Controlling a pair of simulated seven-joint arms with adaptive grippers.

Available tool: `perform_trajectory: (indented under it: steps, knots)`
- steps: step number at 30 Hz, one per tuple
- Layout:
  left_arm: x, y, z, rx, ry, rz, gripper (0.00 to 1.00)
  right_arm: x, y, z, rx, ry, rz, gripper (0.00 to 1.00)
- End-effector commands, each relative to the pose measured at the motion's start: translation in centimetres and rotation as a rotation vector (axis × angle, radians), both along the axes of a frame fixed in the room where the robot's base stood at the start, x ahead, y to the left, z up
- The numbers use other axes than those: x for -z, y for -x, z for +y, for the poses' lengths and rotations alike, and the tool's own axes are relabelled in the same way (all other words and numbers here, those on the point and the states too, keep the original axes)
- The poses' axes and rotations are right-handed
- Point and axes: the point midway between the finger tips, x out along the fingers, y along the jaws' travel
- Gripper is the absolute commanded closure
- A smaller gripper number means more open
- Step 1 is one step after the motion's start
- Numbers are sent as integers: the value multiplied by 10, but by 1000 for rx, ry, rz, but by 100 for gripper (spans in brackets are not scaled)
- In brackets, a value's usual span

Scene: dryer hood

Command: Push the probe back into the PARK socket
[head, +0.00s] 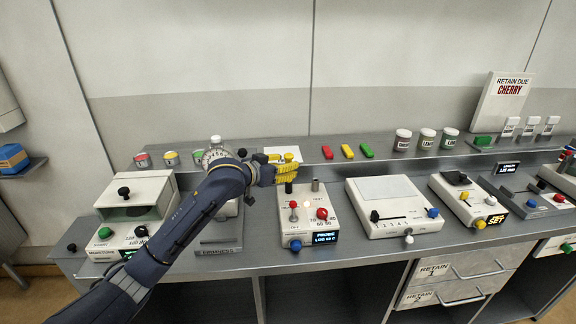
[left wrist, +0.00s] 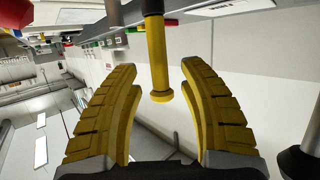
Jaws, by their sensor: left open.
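The probe is a yellow rod with a flared end and a black collar; in the left wrist view the probe (left wrist: 157,60) stands between my fingers, with gaps on both sides. In the head view the yellow top of the probe (head: 289,156) shows above my left gripper (head: 290,173), with a black part below it. My left gripper (left wrist: 158,75) is open around the rod. The white probe unit (head: 296,223) is below, with a lit display (head: 323,238). A silver post (head: 315,185) stands to the right of the black part. I cannot read a PARK label. My right gripper is not in view.
A white box unit (head: 155,192) is at the left, and a flat white unit (head: 394,200) is to the right. Red, yellow and green bars (head: 347,151) and several jars (head: 427,138) stand on the back shelf.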

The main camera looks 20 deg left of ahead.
Motion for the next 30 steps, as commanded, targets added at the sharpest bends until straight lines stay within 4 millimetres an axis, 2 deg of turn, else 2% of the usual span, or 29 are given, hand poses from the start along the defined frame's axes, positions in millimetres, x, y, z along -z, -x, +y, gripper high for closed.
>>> perform_trajectory:
  steps: [6,15,21,30]
  knots:
    - [-12,36,15,0,-4,-2,58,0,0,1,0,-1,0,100]
    - [-24,73,30,0,-2,-1,58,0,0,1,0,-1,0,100]
    - [-28,85,34,0,0,0,58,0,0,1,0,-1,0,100]
    - [-29,87,35,-1,0,0,58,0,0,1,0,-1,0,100]
